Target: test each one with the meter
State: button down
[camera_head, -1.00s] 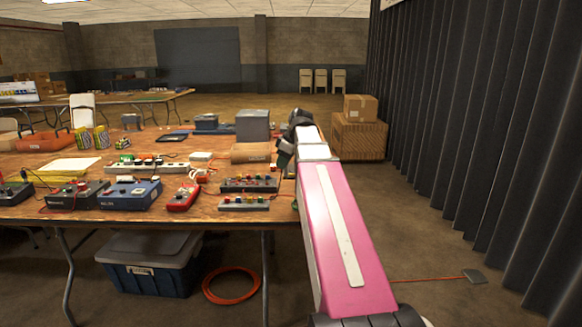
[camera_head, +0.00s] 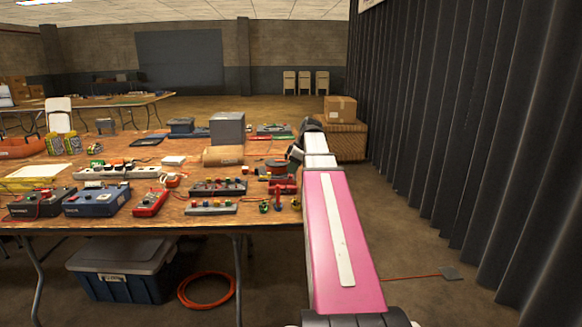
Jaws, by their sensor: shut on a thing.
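My gripper (camera_head: 296,154) shows only as a dark part at the end of my pink and white arm, at the right edge of the wooden table (camera_head: 200,229). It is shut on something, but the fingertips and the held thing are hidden. A red hand-held meter (camera_head: 150,203) with a red lead lies near the table's front edge. Left of it are a blue instrument box (camera_head: 98,200) and a dark one (camera_head: 40,204). Two terminal strips (camera_head: 211,208) (camera_head: 218,188) lie right of it. Yellow and dark battery-like blocks (camera_head: 54,144) stand farther back on the left.
A grey box (camera_head: 227,128), a tan roll (camera_head: 222,156), a power strip (camera_head: 103,173) and a red clamp-like thing (camera_head: 282,187) crowd the table. A lidded bin (camera_head: 122,279) and an orange cable coil (camera_head: 206,291) lie below. A dark curtain (camera_head: 440,130) borders the right. Floor between is mostly clear.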

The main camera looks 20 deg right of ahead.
aim_at(295, 181)
jog(key=shift+f, duration=2.65)
jog(key=shift+f, duration=0.9)
dwell(0.6)
jog(key=c, duration=0.7)
grip_release()
jog(key=shift+r, duration=3.75)
